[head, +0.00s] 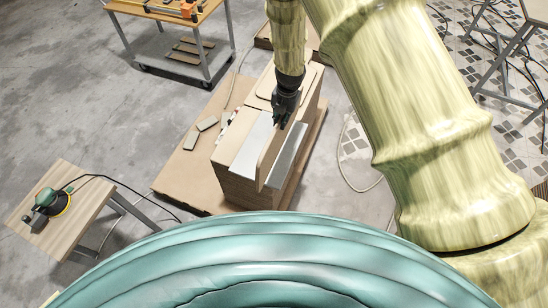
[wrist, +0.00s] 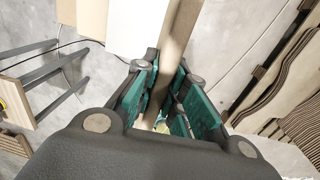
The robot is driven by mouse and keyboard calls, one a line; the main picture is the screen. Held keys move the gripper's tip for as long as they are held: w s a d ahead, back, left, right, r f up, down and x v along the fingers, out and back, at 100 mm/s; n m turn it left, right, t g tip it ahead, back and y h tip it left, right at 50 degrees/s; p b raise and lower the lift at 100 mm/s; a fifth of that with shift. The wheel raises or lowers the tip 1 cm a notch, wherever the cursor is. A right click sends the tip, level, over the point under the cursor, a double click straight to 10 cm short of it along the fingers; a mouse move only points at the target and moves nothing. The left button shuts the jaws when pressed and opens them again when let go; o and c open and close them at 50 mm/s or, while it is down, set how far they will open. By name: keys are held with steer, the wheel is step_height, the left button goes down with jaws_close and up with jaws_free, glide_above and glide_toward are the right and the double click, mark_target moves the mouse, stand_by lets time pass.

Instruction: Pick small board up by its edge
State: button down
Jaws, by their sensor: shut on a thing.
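The small board (head: 269,163) is a thin tan panel standing on edge above the wooden block in the head view. My dark gripper (head: 282,119) comes down on its far top part. In the wrist view the board's narrow edge (wrist: 177,42) runs between the teal finger pads of my gripper (wrist: 168,95), which is shut on it. The board's lower edge is not clear, so I cannot tell whether it touches the block.
The wooden block (head: 232,186) has pale grey strips on top and stands on a brown floor sheet (head: 180,170). A small table (head: 62,222) with a green sander (head: 49,201) is at left. A metal cart (head: 186,58) stands at the back left. Grey floor lies between them.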

steer(key=shift+r, duration=1.05)
steer(key=shift+f, duration=0.15)
